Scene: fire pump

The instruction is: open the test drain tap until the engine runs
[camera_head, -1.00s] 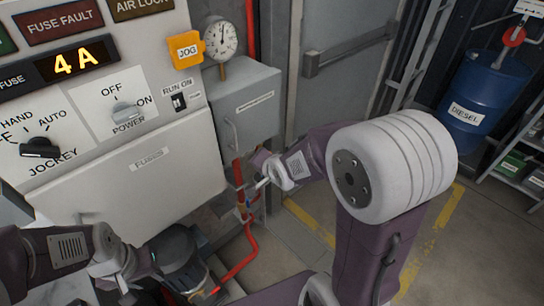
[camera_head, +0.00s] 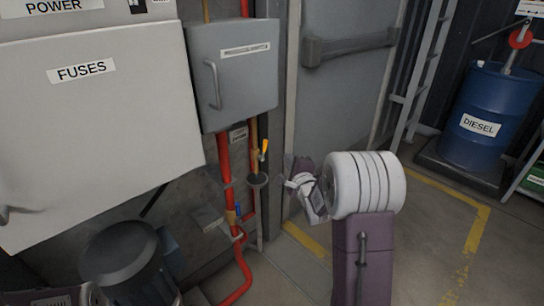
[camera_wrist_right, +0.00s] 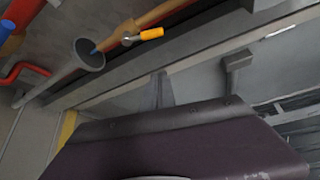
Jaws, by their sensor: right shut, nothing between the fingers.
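The test drain tap, with a yellow lever (camera_head: 264,149), is on a brass pipe below the grey box. Its lever points upward in the head view. A grey funnel (camera_head: 258,180) sits just below it. In the right wrist view the yellow-orange lever (camera_wrist_right: 151,34) and the funnel (camera_wrist_right: 90,54) show at the top, with a small blue spot at the funnel's mouth. My right gripper (camera_head: 288,172) is just right of the funnel, below the lever and apart from it. Its shut, empty fingers (camera_wrist_right: 163,90) show in the wrist view. My left gripper is out of view.
Red pipes (camera_head: 226,160) run down beside the tap, one with a blue handle (camera_head: 238,211). The grey box (camera_head: 232,75) overhangs the tap. A white fuse cabinet (camera_head: 90,120) is left, a dark motor-like cylinder (camera_head: 120,252) below it. A blue diesel drum (camera_head: 485,115) stands right.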

